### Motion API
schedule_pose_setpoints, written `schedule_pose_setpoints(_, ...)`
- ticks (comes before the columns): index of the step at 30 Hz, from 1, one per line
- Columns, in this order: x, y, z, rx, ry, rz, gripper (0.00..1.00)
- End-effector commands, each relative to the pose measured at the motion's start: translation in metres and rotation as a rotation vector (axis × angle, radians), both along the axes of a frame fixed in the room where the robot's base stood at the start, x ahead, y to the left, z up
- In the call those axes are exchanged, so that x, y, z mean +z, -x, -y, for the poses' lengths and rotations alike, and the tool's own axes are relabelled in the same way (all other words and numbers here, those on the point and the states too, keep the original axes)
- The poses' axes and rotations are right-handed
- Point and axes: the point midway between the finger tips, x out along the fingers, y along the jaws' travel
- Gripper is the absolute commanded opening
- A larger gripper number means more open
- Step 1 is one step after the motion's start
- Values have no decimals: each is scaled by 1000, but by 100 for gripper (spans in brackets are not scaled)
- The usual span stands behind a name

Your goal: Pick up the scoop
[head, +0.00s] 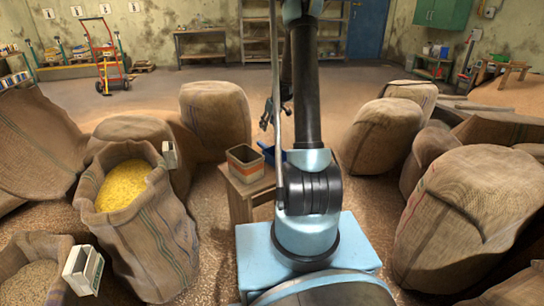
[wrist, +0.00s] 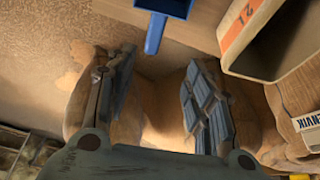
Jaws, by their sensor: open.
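The blue scoop (wrist: 155,22) shows at the top middle of the wrist view, its handle pointing down toward my gripper and its far end cut off by the frame edge. In the head view the scoop (head: 269,153) is a small blue patch on a wooden stand (head: 240,198), mostly hidden behind my arm. My gripper (wrist: 158,80) is open and empty, with its two fingers spread on either side of the line of the handle. The fingers are apart from the scoop. In the head view my gripper (head: 269,114) is small and above the scoop.
A rectangular bin (head: 245,165) with an orange stripe stands on the stand beside the scoop; it also shows in the wrist view (wrist: 238,38). Full sacks stand on both sides, including an open sack of yellow grain (head: 121,187). The floor behind is clear toward a hand truck (head: 104,58).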

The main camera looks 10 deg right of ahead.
Motion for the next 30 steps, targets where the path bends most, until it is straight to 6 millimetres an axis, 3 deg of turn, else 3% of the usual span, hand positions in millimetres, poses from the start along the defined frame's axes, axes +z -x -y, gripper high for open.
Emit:
schedule_pose_setpoints(8, -33, -11, 11, -19, 0, 0, 48)
schedule_pose_setpoints(21, -88, -30, 3, -24, 0, 0, 48)
schedule_pose_setpoints(30, -108, -37, -1, -23, 0, 0, 48)
